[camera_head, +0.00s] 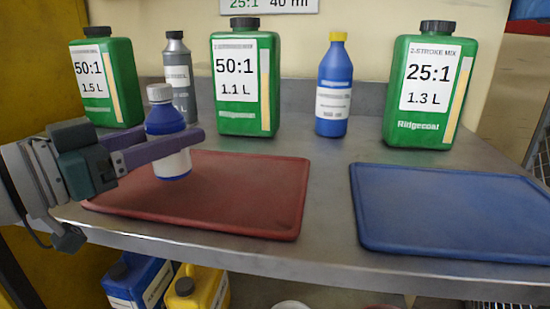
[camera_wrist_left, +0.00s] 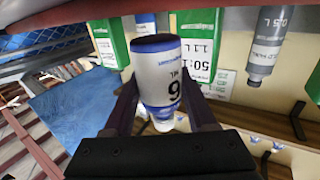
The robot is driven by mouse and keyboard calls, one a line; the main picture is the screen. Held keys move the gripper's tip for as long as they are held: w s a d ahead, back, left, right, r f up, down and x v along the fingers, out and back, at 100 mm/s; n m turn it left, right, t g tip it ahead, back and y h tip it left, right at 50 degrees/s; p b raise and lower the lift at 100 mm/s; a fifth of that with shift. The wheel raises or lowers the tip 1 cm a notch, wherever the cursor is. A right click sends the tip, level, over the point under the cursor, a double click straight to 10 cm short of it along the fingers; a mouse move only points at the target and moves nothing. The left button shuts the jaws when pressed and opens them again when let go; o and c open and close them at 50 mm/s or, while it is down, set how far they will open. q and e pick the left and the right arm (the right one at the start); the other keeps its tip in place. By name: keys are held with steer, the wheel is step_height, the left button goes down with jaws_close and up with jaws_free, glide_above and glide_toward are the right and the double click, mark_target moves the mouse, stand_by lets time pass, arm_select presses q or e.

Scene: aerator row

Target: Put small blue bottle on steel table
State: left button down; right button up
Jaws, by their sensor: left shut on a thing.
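The small blue bottle (camera_head: 166,122) has a white cap and a white label. My left gripper (camera_head: 188,140) comes in from the left and is shut on the bottle's middle, one finger on each side. The bottle is upright over the left part of the red mat (camera_head: 240,210) on the steel table (camera_head: 325,220). I cannot tell whether its base touches the mat. In the left wrist view the bottle (camera_wrist_left: 158,80) appears upside down between the fingers (camera_wrist_left: 160,108). My right gripper is not in view.
Green jugs (camera_head: 245,85) (camera_head: 430,85), a grey bottle (camera_head: 179,75) and a yellow-capped blue bottle (camera_head: 335,85) stand along the back. An empty blue mat (camera_head: 450,210) lies at the right. Bare steel shows between the mats. Blue (camera_head: 138,282) and yellow (camera_head: 198,290) containers sit below.

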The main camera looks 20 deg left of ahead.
arm_select(q)
steer(key=shift+f, duration=1.2)
steer(key=shift+b, duration=0.3)
steer(key=shift+f, duration=0.1)
steer(key=shift+c, duration=1)
jaws_free()
